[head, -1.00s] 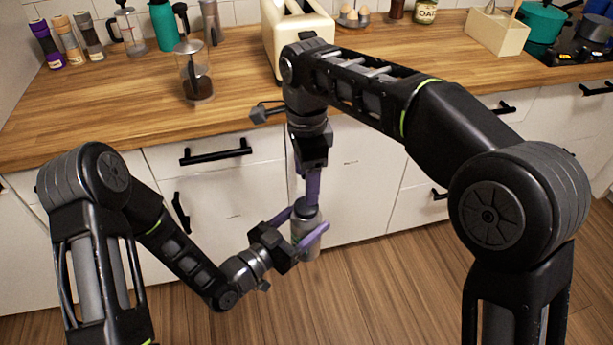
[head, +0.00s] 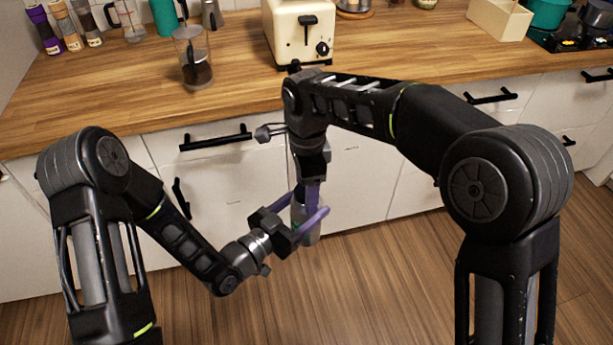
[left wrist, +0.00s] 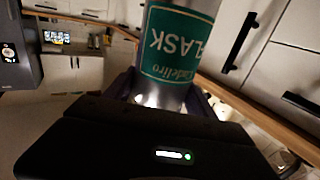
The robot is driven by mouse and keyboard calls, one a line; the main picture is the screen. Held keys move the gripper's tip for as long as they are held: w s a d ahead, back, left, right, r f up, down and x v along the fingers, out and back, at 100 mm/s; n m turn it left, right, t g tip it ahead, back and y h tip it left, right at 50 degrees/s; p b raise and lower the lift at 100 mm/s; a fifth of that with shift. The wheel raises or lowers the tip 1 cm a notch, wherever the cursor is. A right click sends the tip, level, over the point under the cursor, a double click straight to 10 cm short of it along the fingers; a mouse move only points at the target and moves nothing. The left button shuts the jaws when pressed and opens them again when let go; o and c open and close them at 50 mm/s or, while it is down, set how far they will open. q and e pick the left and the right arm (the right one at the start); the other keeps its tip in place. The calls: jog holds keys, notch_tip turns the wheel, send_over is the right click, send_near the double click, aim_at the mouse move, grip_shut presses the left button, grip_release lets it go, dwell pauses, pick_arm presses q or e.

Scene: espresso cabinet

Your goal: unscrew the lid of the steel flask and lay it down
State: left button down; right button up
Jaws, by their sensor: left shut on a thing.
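The steel flask (head: 311,238) is held in the air in front of the white drawers, roughly upright. My left gripper (head: 312,220) comes from the left and is shut around its body. In the left wrist view the flask (left wrist: 200,8) shows its green label upside down, close up between the fingers. My right gripper (head: 312,190) points down from above, its purple fingers at the flask's top. The lid is hidden behind these fingers, so I cannot tell whether they are closed on it.
A wooden counter (head: 130,92) runs behind the arms. On it stand a cream toaster (head: 290,35), a glass press (head: 194,60), several spice mills (head: 66,28) and a wooden box (head: 499,20). Drawer handles (head: 215,138) stick out near the arms. The counter's front left is clear.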

jog(key=shift+f, duration=0.15)
jog(key=shift+c, duration=0.3)
grip_shut()
jog(key=n, duration=0.2)
jog(key=shift+n, duration=0.4)
jog(key=n, duration=1)
dwell(0.5)
